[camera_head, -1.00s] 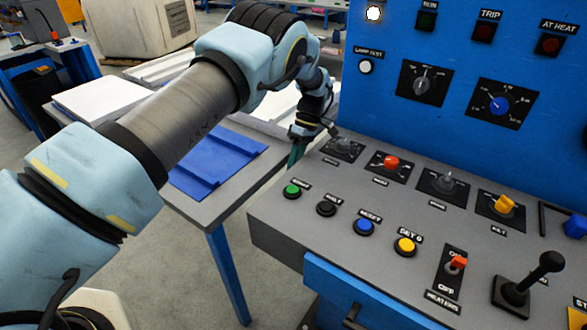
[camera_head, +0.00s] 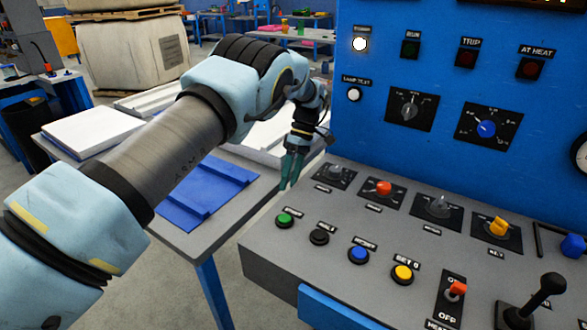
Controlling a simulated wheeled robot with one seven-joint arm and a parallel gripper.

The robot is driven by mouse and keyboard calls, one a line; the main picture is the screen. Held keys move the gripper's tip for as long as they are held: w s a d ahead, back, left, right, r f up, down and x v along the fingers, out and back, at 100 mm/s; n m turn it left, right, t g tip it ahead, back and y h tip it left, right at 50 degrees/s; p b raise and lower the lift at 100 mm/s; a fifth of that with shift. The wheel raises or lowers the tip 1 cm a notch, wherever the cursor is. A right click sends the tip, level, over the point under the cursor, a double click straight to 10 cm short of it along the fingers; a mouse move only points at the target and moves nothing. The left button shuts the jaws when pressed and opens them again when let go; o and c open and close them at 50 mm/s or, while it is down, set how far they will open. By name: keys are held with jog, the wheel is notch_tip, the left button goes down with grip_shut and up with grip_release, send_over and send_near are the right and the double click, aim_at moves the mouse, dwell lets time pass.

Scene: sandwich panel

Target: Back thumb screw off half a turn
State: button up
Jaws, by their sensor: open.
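My gripper (camera_head: 291,168) is at the far left end of the sloping grey console (camera_head: 278,262). Its teal fingers point down, apart and empty, just left of the first dark knob (camera_head: 335,174). I cannot tell whether they touch the console edge.
Push buttons, such as the green button (camera_head: 285,220), line the console's front, with a red toggle (camera_head: 457,288) and a black joystick (camera_head: 543,288) at right. A blue upright panel (camera_head: 445,75) rises behind. A table with blue sheets (camera_head: 205,192) stands at left.

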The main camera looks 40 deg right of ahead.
jog(key=shift+b+v, duration=0.45)
jog(key=shift+v, duration=2.45)
jog(key=w+a+r+h, duration=0.1)
jog(key=w+a+r, duration=0.2)
jog(key=w+a, duration=0.4)
jog(key=w+a+r+h, duration=0.1)
jog(key=w+a+r, duration=0.2)
jog(key=w+a, duration=0.4)
jog(key=w+a+r+m+h+p, duration=0.1)
jog(key=w+a, duration=0.1)
jog(key=a, duration=0.6)
jog(key=w+a+r+h, duration=0.1)
jog(key=w+a+r, duration=0.1)
jog(key=a, duration=0.5)
jog(key=s+a+m+t, duration=0.1)
jog(key=s+a, duration=0.4)
jog(key=a, duration=0.3)
jog(key=s+a+m+t+h, duration=0.1)
jog(key=s+a, duration=0.4)
jog(key=a, duration=0.4)
jog(key=s+a+r+m+t+p, duration=0.1)
jog(key=s+a, duration=0.4)
jog(key=a, duration=0.4)
jog(key=shift+h, duration=0.3)
